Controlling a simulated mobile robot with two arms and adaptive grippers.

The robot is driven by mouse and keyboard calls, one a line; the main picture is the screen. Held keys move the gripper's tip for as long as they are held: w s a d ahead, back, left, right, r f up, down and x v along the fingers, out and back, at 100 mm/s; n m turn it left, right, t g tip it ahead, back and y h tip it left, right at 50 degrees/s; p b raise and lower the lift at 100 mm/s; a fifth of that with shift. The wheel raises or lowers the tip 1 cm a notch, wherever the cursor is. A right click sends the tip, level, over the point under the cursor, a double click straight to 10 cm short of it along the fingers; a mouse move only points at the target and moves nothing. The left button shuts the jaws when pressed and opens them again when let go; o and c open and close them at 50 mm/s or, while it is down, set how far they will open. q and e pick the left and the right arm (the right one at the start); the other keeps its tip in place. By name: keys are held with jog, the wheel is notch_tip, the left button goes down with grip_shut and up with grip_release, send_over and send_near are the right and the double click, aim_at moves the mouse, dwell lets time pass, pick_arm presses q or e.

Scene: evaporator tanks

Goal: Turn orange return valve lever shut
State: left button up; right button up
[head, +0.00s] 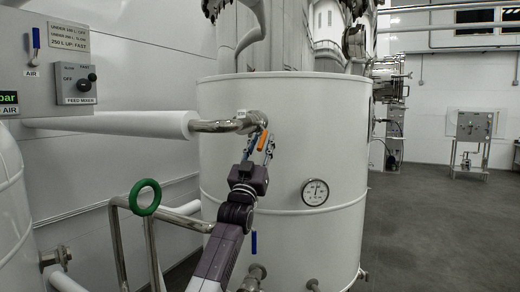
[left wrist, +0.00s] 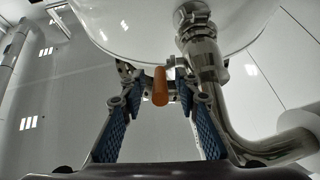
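The orange return valve lever (head: 263,141) hangs from the steel pipe fitting (head: 243,122) on the side of the white tank. In the left wrist view the orange lever (left wrist: 160,86) lies between the two blue-padded fingers, with gaps on both sides. My left gripper (head: 263,150) is open and reaches up from below to the lever in the head view. The left gripper (left wrist: 160,105) shows spread fingers in the left wrist view. The valve body is partly hidden. My right gripper is not in view.
The white tank (head: 290,110) stands close behind the gripper, with a round gauge (head: 315,192) on it. A green ring (head: 145,198) and a steel rail (head: 117,245) are left of my arm. A blue lever (head: 254,243) hangs lower. Open floor (head: 440,230) lies right.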

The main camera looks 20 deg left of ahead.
pick_arm(q)
jog(key=v, duration=1.2)
